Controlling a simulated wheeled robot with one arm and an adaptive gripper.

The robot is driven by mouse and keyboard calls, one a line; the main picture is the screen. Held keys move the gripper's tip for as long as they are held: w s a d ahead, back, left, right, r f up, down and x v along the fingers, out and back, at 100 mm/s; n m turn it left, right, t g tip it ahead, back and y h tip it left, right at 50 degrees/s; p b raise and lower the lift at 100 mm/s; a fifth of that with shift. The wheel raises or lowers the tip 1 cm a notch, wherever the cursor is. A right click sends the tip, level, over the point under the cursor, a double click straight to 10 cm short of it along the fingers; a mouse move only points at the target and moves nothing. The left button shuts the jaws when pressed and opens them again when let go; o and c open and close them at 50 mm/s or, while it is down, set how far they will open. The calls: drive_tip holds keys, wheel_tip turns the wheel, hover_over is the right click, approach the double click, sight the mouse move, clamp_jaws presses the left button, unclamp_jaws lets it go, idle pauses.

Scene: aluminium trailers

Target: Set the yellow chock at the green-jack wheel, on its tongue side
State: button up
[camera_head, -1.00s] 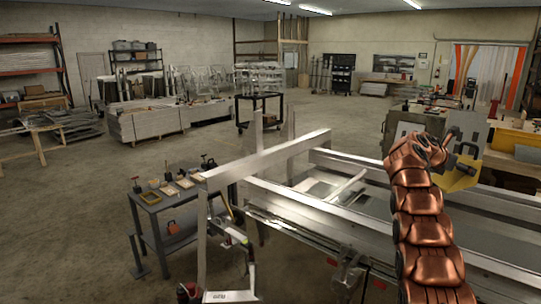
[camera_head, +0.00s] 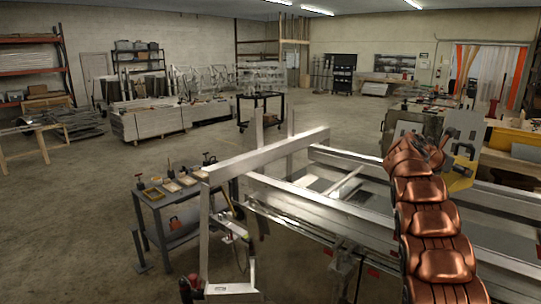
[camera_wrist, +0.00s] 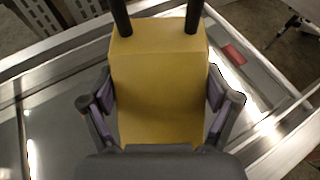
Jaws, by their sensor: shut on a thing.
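My gripper (camera_wrist: 160,105) is shut on the yellow chock (camera_wrist: 158,75), with one finger against each side of it in the wrist view. Two dark rods stand up from the chock's far end. In the head view the yellow chock (camera_head: 461,175) shows at the right, partly hidden by my arm and gripper. It is held up over the aluminium trailer (camera_head: 290,205). I cannot make out a green jack or its wheel in these frames.
A grey work table (camera_head: 165,205) with small trays and tools stands left of the trailer. A black cart (camera_head: 260,108) stands behind it. The concrete floor (camera_head: 70,230) at the left is open.

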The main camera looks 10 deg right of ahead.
drive_tip(key=shift+s+a+f, duration=0.1)
drive_tip(key=shift+s+a, duration=0.05)
drive_tip(key=shift+a, duration=0.35)
drive_tip(key=a+f+n+t+y, duration=0.3)
drive_tip(key=a+n, duration=0.1)
drive_tip(key=a, duration=1.4)
drive_tip(key=s+a+f+n+t+y, duration=0.1)
drive_tip(key=a+f+n+t+y, duration=0.2)
drive_tip(key=a, duration=1.4)
drive_tip(key=s+a+f+n+t+y, duration=0.1)
drive_tip(key=a+f+n+t+y, duration=0.2)
drive_tip(key=a, duration=1.5)
drive_tip(key=f+n+t, duration=0.1)
drive_tip(key=n, duration=0.1)
drive_tip(key=shift+s+a+n+y, duration=0.2)
drive_tip(key=shift+a+n+y, duration=0.1)
drive_tip(key=shift+a, duration=0.05)
drive_tip(key=shift+w+a+r+t, duration=0.1)
drive_tip(key=shift+r+t, duration=0.15)
drive_tip(key=shift+t, duration=0.05)
drive_tip(key=shift+f, duration=0.25)
